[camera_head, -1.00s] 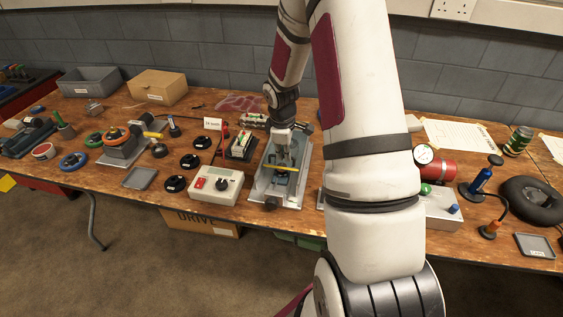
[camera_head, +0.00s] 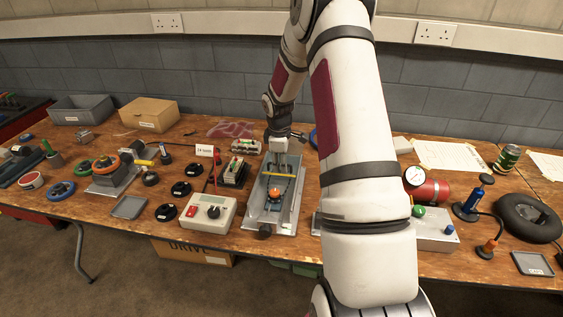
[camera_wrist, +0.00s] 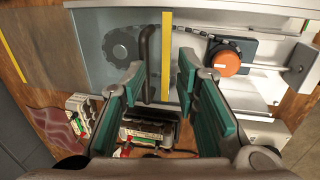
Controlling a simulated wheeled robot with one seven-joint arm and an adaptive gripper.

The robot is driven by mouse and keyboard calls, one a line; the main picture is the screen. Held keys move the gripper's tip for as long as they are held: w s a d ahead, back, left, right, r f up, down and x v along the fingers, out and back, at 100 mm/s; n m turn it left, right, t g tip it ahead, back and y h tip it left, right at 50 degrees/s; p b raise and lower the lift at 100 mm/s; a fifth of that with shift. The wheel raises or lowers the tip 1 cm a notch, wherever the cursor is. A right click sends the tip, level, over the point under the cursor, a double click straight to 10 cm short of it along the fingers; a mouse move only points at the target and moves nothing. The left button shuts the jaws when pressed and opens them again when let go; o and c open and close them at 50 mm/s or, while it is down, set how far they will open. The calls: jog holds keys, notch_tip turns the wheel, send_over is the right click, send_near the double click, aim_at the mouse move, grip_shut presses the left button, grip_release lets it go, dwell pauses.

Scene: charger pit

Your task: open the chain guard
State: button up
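The chain guard (camera_wrist: 88,62), apparently a plate with a yellow strip (camera_wrist: 167,50) along one edge, lies over the grey metal tray (camera_head: 257,205). A dark bar handle (camera_wrist: 148,62) stands on it. A toothed sprocket (camera_wrist: 121,45) shows left of the strip in the wrist view; a chain (camera_wrist: 190,32) runs right to an orange knob (camera_wrist: 228,63), which is uncovered. In the head view the strip (camera_head: 276,176) crosses the tray's rear half. My gripper (camera_wrist: 160,68) is open, its green-padded fingers on either side of the handle with gaps showing. Its fingertips are hard to see in the head view.
A control box (camera_head: 209,213) stands left of the tray, a battery-like block (camera_head: 235,172) behind it. My arm hides the table right of the tray.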

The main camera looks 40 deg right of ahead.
notch_tip(320, 180, up, 15)
jog(key=s+a+p, duration=0.1)
jog(key=a+p, duration=0.1)
jog(key=p, duration=0.5)
jog(key=shift+s+a+r, duration=0.15)
jog(key=shift+s+r, duration=0.05)
jog(key=shift+s, duration=0.1)
dwell(0.9)
jog(key=shift+p, duration=0.35)
jog(key=shift+r, duration=0.1)
notch_tip(320, 180, up, 12)
jog(key=s+a, duration=0.1)
jog(key=a, duration=0.1)
jog(key=shift+s+f, duration=0.25)
jog(key=shift+r, duration=0.1)
dwell(0.4)
